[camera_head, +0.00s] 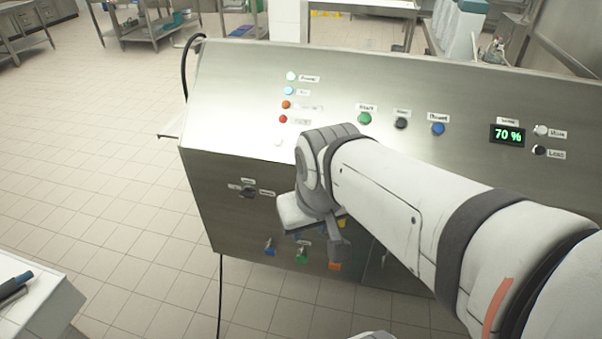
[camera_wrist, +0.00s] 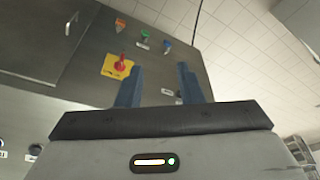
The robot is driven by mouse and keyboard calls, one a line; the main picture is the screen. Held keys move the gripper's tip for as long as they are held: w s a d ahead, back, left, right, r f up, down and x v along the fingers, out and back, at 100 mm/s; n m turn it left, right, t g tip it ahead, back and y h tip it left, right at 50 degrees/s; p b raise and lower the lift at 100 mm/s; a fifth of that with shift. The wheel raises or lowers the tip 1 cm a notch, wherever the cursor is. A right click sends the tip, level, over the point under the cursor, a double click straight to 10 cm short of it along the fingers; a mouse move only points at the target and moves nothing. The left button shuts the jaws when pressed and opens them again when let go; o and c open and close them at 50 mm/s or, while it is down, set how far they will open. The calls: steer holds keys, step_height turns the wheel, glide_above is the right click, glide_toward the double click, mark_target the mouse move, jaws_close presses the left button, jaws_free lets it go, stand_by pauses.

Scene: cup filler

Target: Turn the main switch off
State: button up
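A red rotary handle on a square yellow plate, which looks like the main switch (camera_wrist: 121,64), is on the panel front in the wrist view. It lies just beyond and slightly left of my left finger's tip. My gripper (camera_wrist: 159,72) is open, with two blue-grey fingers apart and nothing between them. In the head view my arm and gripper body hide most of the switch; only a bit of yellow shows. Whether a finger touches the panel is unclear.
The steel control panel (camera_head: 235,120) carries lamps, a green button (camera_head: 364,118), a blue button (camera_head: 438,129) and a 70 % display (camera_head: 508,134). A black rotary knob (camera_head: 248,191) sits left of my gripper. Blue, green and orange connectors (camera_wrist: 120,24) are nearby.

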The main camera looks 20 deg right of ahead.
steer(key=w+d+f+m+b, duration=0.2)
steer(key=w+d+f+b, duration=0.2)
steer(key=w+f+b, duration=0.2)
steer(key=w+d+f+m+h+b, duration=0.1)
steer(key=w+d+f+b, duration=0.4)
steer(key=f, duration=0.6)
steer(key=w+d+f+m+h+b, duration=0.1)
steer(key=w+d+f+m+b, duration=0.2)
steer(key=w+d+f+b, duration=0.2)
steer(key=shift+w+f+m+b, duration=0.4)
steer(key=shift+w+f+b, duration=1.1)
steer(key=shift+w+f, duration=0.75)
steer(key=shift+r, duration=0.1)
steer(key=shift+c, duration=0.3)
jaws_close()
steer(key=shift+d+t+h, duration=0.1)
steer(key=shift+t+h, duration=0.2)
